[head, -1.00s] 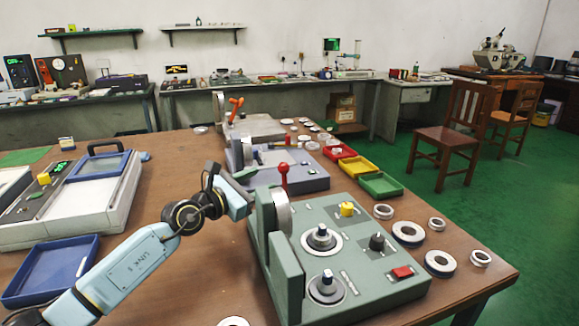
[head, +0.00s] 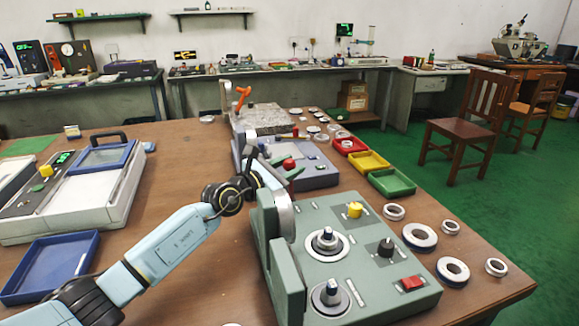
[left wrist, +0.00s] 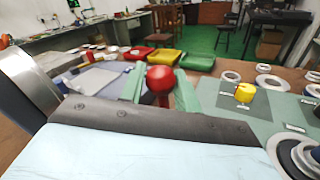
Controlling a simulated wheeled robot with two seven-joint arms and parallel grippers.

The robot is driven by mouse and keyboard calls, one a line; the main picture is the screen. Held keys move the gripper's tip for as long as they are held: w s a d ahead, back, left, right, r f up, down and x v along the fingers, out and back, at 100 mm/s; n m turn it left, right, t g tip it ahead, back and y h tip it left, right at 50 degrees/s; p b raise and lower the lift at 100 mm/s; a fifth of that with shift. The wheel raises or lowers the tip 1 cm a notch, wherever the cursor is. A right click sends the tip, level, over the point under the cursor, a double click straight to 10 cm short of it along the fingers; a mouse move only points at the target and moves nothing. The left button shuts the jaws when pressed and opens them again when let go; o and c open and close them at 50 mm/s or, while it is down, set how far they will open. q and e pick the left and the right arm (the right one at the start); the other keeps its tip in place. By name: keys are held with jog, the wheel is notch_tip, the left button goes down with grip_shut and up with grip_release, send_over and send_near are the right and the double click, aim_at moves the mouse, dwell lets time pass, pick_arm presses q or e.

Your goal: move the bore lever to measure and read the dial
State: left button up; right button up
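The bore lever's red ball knob (head: 289,164) stands behind the grey-green gauge unit (head: 345,255). In the left wrist view the same red knob (left wrist: 160,79) sits between the two green fingers. My left gripper (head: 285,167) has a finger on either side of the knob and looks open, with the fingers apart; contact is not clear. The lever's shaft is mostly hidden behind the near finger. I cannot make out a dial reading. My right gripper is out of view.
Metal rings (head: 419,237) lie right of the gauge unit. Green (head: 391,182), yellow (head: 370,162) and red (head: 350,145) trays stand behind it. A blue tray (head: 50,268) and a white device (head: 90,190) are at the left. The wooden table is clear between them and my arm.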

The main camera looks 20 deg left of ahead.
pick_arm(q)
grip_shut()
jog(key=s+a, duration=0.1)
jog(key=a, duration=0.1)
jog(key=s+a+f, duration=0.1)
jog(key=shift+s+a+f, duration=0.2)
jog(key=shift+a, duration=0.15)
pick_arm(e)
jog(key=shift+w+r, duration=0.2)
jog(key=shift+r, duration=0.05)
pick_arm(q)
jog(key=shift+o, duration=1.5)
grip_release()
jog(key=shift+a, duration=0.1)
jog(key=shift+o, duration=0.6)
jog(key=shift+r, duration=0.1)
jog(key=shift+s, duration=0.1)
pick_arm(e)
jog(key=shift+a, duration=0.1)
